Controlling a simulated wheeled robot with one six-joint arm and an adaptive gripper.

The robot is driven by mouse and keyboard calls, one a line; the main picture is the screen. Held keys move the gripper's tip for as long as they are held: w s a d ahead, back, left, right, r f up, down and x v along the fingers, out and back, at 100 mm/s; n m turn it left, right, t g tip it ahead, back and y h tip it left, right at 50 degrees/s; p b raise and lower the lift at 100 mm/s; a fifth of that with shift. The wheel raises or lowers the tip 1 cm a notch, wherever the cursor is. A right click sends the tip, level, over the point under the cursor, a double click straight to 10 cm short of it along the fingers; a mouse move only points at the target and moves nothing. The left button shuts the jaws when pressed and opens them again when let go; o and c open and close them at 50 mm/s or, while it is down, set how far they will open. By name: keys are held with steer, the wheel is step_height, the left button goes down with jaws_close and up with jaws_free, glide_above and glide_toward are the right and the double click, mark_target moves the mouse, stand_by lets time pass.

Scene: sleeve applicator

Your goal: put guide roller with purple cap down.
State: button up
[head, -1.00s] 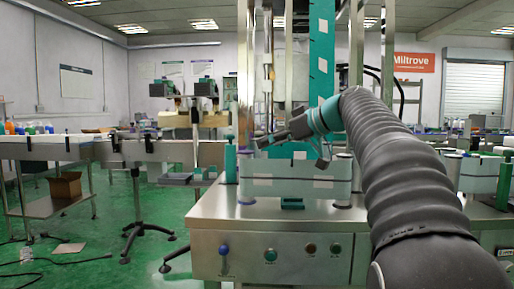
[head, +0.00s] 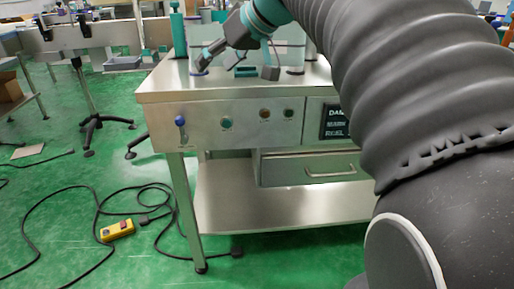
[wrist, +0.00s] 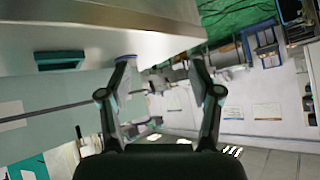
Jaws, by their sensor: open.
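My gripper (head: 236,67) is open, its two fingers spread wide in front of the machine's pale upright panel. In the wrist view, my gripper (wrist: 160,63) has nothing between its fingertips but distant background. An upright pale roller (head: 194,38) with a blue-purple ring at its base stands at the panel's left end on the steel top (head: 165,80). The left fingertip overlaps the roller's lower part in the head view; I cannot tell whether they touch. The roller's cap is not clearly visible, so I cannot confirm it is purple.
A small green block (head: 245,71) sits on the steel top between the fingers in the head view; it also shows in the wrist view (wrist: 60,61). A green post (head: 178,30) stands left of the roller. Cables and a yellow button box (head: 117,231) lie on the floor.

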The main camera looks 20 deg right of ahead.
steer(key=s+a+f+m+g+h, duration=0.1)
steer(key=s+f+h, duration=0.4)
steer(key=s+f, duration=1.8)
step_height(320, 180, down, 3)
steer(key=m+g, duration=0.1)
steer(key=m, duration=0.1)
steer(key=shift+f+m+g, duration=0.2)
steer(key=shift+m+g, duration=0.1)
steer(key=shift+m, duration=0.1)
steer(key=shift+c, duration=0.2)
